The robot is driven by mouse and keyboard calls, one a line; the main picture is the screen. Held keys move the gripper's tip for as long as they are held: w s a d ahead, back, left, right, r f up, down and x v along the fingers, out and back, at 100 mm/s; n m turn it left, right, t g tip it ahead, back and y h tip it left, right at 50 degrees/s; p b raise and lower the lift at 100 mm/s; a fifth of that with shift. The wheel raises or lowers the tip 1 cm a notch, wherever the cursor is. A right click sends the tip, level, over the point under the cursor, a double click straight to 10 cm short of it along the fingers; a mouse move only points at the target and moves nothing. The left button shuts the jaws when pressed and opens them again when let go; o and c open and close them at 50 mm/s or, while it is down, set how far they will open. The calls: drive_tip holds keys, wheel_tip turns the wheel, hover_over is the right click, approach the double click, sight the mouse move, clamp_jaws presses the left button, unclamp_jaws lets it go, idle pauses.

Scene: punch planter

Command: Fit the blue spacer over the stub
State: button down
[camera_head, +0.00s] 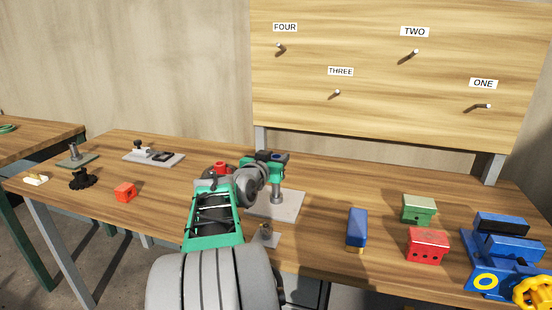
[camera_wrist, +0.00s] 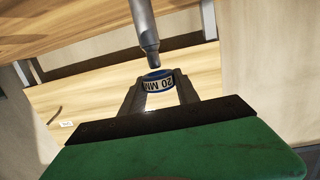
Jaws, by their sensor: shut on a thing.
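The blue spacer (camera_wrist: 157,82) is a short ring with a white "20 MM" label, upside down in the wrist view. My gripper (camera_wrist: 160,88) is shut on it, one finger on each side. The grey metal stub (camera_wrist: 148,30) comes in from the top of the wrist view, and its narrower tip is close to the spacer's rim. I cannot tell whether they touch. In the head view my gripper (camera_head: 268,160) is over the stub (camera_head: 277,195), which stands upright on a pale plate (camera_head: 290,208). The spacer is not clearly seen there.
A small plate with a short post (camera_head: 267,236) lies in front. To the right are a blue block (camera_head: 357,228), a green block (camera_head: 418,209), a red block (camera_head: 427,246) and a blue vise (camera_head: 497,252). A pegboard (camera_head: 400,80) stands behind.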

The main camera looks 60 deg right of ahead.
sight(275, 187)
drive_tip(key=shift+f+b, duration=4.75)
drive_tip(key=shift+f, duration=0.2)
drive_tip(key=shift+r, duration=0.2)
drive_tip(key=shift+r+p, duration=2.4)
drive_tip(key=shift+r, duration=2.55)
drive_tip(key=shift+b, duration=0.6)
